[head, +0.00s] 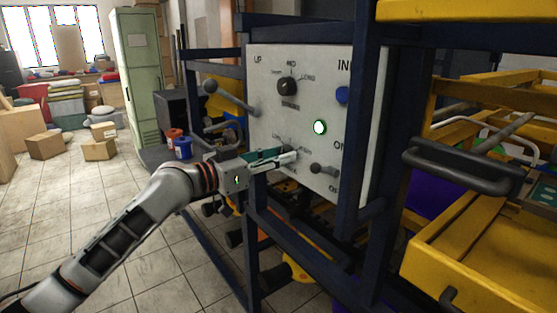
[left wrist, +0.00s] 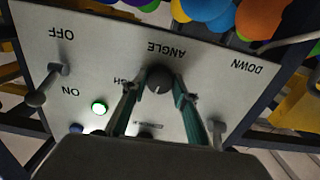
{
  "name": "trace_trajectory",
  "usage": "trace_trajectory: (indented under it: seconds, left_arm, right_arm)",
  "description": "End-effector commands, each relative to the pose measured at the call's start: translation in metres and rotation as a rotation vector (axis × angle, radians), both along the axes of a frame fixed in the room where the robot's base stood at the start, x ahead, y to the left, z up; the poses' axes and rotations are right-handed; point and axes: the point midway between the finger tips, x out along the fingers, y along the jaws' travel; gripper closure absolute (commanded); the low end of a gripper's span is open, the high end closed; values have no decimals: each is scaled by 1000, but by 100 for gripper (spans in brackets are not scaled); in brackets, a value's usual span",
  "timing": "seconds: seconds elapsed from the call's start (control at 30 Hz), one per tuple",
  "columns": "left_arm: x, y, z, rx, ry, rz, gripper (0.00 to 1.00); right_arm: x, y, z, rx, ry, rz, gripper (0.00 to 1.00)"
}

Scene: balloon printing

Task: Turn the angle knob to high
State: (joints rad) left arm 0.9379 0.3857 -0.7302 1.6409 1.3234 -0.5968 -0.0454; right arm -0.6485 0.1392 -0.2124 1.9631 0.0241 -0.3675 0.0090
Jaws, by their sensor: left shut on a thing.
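The angle knob (left wrist: 160,79) is a dark round knob on the white control panel (head: 262,122). In the left wrist view the panel lettering is upside down, with the word ANGLE beyond the knob. Part of another label shows left of it. My left gripper (head: 287,157) reaches the lower part of the panel; its fingers also show in the left wrist view (left wrist: 158,92). They are shut on the angle knob, one on each side. In the head view the gripper hides the knob. I cannot surely read the knob's pointer direction. My right gripper is not in view.
An upper dark knob (head: 287,86), a lit green button (head: 320,127), a blue button (head: 342,95), an ON/OFF lever (head: 322,169) and a long lever (head: 231,98) are close by. Dark blue frame bars (head: 360,125) border the panel.

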Motion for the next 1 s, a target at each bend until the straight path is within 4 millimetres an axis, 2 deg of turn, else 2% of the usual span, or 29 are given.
trace_trajectory:
  seconds: [0.03, 0.43, 1.0]
  left_arm:
    - [1, 1, -3, 24, -32, 1, 93]
    - [1, 1, -3, 243, -335, 1, 93]
    - [0, 0, 0, 477, -658, -1, 93]
  right_arm:
    - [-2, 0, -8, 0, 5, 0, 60]
    - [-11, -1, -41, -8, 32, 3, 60]
    - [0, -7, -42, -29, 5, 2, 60]
